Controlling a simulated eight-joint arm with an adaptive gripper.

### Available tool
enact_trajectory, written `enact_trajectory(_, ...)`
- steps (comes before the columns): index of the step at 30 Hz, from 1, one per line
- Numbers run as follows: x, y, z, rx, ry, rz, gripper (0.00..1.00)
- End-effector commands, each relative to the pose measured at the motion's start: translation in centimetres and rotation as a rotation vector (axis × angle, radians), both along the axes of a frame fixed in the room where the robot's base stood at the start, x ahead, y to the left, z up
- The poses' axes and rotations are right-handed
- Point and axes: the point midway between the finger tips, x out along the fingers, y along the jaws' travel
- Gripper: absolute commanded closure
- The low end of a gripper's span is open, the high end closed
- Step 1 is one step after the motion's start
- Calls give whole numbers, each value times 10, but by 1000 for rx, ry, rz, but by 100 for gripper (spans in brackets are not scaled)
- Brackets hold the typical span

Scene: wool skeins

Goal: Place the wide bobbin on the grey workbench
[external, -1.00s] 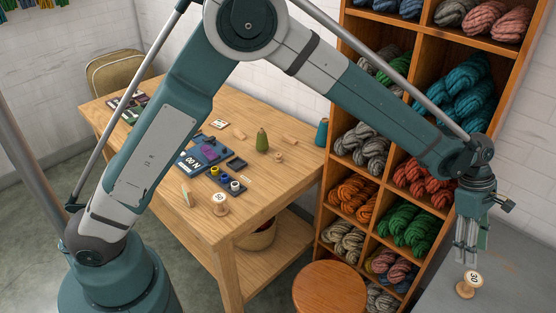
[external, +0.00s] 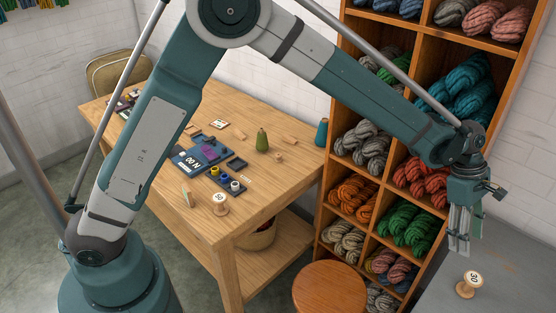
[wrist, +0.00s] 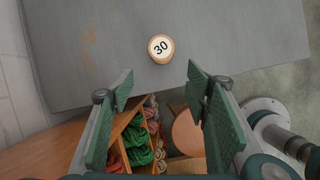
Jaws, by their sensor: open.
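A pale wooden bobbin marked 30 (external: 469,285) stands upright on the grey workbench (external: 508,256). In the wrist view the 30 bobbin (wrist: 161,48) is seen from above, near the edge of the grey workbench (wrist: 225,45). My gripper (external: 459,246) is open and empty, above and slightly left of this bobbin, apart from it. In the wrist view my gripper (wrist: 160,86) shows its two green fingers spread, with the bobbin beyond their tips. Another bobbin, marked 50 (external: 220,204), stands on the wooden table (external: 262,205).
A tall orange-brown shelf (external: 395,187) full of wool skeins stands just left of my gripper. A round stool (external: 330,289) stands below it. The wooden table carries a blue tray (external: 194,160), a green cone (external: 262,140) and small items. The workbench around the 30 bobbin is clear.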

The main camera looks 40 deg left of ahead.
Motion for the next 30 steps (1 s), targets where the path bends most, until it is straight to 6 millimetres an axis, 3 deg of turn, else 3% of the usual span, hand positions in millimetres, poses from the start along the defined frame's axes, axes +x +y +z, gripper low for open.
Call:
enact_trajectory(14,2,119,85,14,-186,-149,52)
enact_trajectory(30,-30,256,159,81,-396,-341,52)
